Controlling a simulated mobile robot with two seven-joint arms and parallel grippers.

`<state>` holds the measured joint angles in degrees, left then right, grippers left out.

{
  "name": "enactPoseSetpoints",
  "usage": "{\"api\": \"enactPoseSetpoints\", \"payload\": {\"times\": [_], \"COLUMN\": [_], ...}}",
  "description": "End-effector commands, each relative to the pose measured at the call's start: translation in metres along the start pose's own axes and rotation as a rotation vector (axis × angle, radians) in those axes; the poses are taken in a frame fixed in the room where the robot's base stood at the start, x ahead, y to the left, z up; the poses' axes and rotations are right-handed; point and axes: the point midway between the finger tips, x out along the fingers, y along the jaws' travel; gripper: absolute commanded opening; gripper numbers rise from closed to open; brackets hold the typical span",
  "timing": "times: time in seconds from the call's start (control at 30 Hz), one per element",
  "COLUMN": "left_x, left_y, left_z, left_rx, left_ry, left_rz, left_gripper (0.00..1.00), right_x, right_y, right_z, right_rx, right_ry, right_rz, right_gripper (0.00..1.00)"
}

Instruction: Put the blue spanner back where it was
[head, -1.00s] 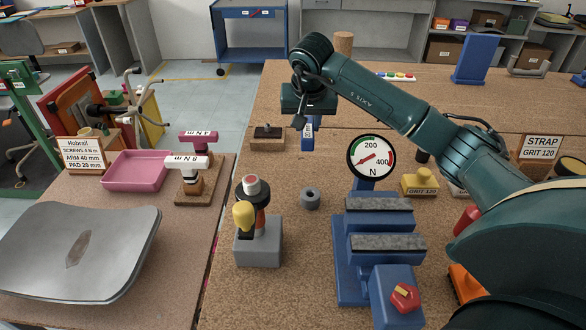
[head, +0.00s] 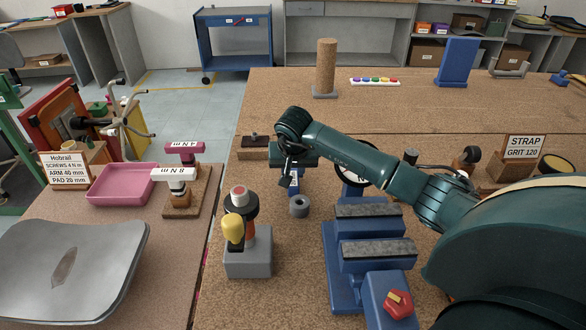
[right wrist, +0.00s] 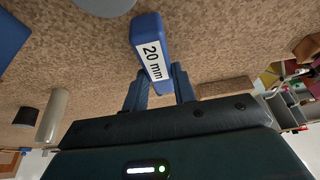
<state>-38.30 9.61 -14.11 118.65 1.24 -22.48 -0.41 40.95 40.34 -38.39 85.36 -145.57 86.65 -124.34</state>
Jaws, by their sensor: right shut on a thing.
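My right gripper (head: 292,172) is shut on a blue block-like piece (head: 295,184) with a white label. In the right wrist view the piece (right wrist: 149,45) reads "20 mm" and sits between the two fingers (right wrist: 158,84). I cannot make out a spanner shape on it; its held end is hidden. The left gripper is not in view.
A blue clamp with grey pads (head: 368,250) stands right of the ring, its dial partly behind my arm. A grey stand with a yellow knob (head: 248,264) is at front left. Pink (head: 184,148) and white (head: 172,173) drivers stand beside a pink tray (head: 122,200).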

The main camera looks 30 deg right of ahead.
Motion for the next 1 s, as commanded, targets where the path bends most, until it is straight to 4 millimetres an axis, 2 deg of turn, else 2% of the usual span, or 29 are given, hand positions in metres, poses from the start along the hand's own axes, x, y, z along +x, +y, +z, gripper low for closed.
{"api": "enactPoseSetpoints", "payload": {"times": [0.23, 0.27, 0.5, 0.87, 1.0], "left_x": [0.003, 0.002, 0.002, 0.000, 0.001], "left_y": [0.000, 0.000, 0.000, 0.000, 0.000], "left_z": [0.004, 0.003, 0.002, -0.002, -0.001], "left_rx": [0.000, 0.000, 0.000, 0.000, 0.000], "left_ry": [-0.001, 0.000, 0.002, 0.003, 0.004], "left_rz": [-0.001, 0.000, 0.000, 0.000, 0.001], "left_gripper": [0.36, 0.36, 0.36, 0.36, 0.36], "right_x": [0.003, 0.003, 0.002, -0.004, -0.026], "right_y": [0.000, 0.000, 0.000, 0.000, 0.000], "right_z": [0.001, 0.001, 0.001, -0.001, -0.002], "right_rx": [0.000, 0.000, 0.000, 0.000, -0.002], "right_ry": [0.002, 0.001, 0.000, 0.001, 0.006], "right_rz": [-0.001, 0.000, 0.000, -0.001, -0.002], "right_gripper": [0.00, 0.27, 0.47, 0.48, 0.48]}}
